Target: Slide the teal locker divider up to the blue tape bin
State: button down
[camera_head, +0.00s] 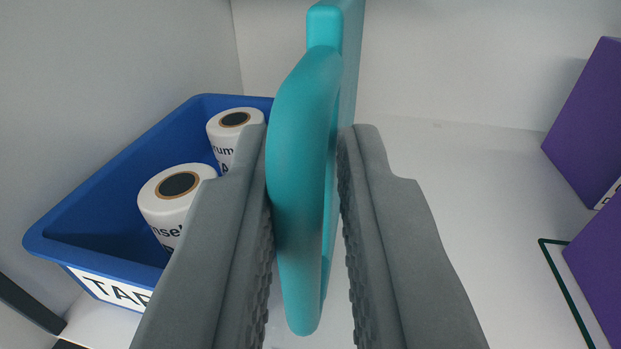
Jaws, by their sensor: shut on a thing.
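The teal locker divider (305,160) stands upright in the middle of the view, seen nearly edge-on, with a rounded handle-like front edge. My gripper (308,170) is shut on the divider, one grey finger on each side of that front edge. The blue tape bin (110,185) is to the left of the divider and carries a white label, partly hidden, reading "TAP". My left finger hides the bin's right front part, so I cannot tell how wide the gap to the divider is there.
Two white tape rolls (178,200) with dark centres stand in the bin. Purple boxes (590,125) stand at the far right, beside a dark green outline (565,285) on the shelf. The white shelf floor (460,180) right of the divider is clear.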

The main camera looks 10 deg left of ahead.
jog(key=shift+a+r, duration=0.15)
jog(key=shift+a, duration=0.1)
jog(key=c, duration=1.8)
grip_release()
jog(key=shift+o, duration=1.1)
jog(key=shift+a, duration=0.25)
jog(key=shift+s, duration=0.1)
jog(key=s+d, duration=0.3)
jog(key=s, duration=1.4)
